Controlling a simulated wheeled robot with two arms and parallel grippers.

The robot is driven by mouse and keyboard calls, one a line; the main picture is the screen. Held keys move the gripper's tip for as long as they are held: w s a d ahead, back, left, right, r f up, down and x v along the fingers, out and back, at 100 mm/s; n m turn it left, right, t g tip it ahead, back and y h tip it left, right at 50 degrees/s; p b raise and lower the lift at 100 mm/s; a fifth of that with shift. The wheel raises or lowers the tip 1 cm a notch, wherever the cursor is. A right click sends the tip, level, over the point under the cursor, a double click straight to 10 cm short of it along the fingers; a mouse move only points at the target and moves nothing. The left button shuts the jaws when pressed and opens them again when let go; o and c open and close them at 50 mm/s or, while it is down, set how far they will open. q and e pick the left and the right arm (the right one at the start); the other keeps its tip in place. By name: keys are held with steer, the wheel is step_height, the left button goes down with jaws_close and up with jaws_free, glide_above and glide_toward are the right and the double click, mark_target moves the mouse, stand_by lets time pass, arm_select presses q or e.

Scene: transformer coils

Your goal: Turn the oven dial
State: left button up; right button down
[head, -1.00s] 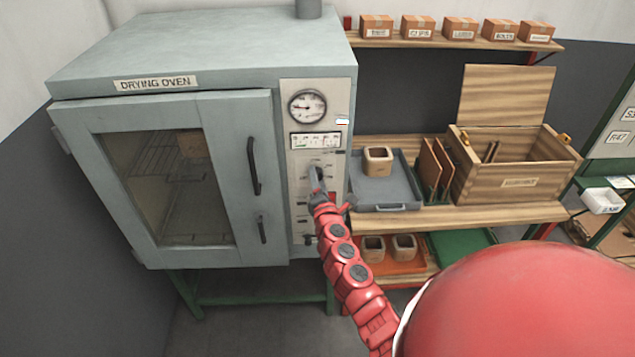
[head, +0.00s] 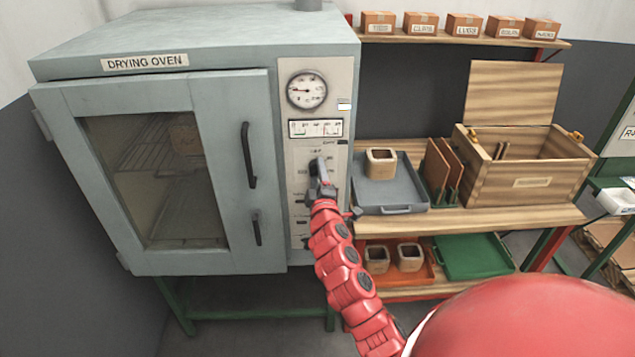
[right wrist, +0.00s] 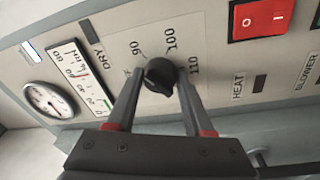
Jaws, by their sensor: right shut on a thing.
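The drying oven (head: 165,215) stands at the left in the head view, its glass door shut. Its control panel (head: 300,205) is the pale strip right of the door. The black oven dial (right wrist: 161,75) shows in the right wrist view, with printed marks 90, 100 and 110 around it. My right gripper (right wrist: 156,98) is shut on the dial, one finger on each side. In the head view the right gripper (head: 319,178) reaches the panel from below and hides part of the dial. My left gripper is not in view.
A gauge (head: 307,90) and a small scale (head: 315,128) sit above the dial. A red switch (right wrist: 259,18) is near it. Right of the oven, a bench holds a grey tray (head: 372,195) and an open wooden box (head: 515,183). Small cartons line the shelf above.

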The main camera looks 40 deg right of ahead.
steer(key=shift+f+m+b, duration=0.15)
steer(key=shift+m+b, duration=0.45)
steer(key=shift+m, duration=0.2)
steer(key=shift+c, duration=1.5)
jaws_free()
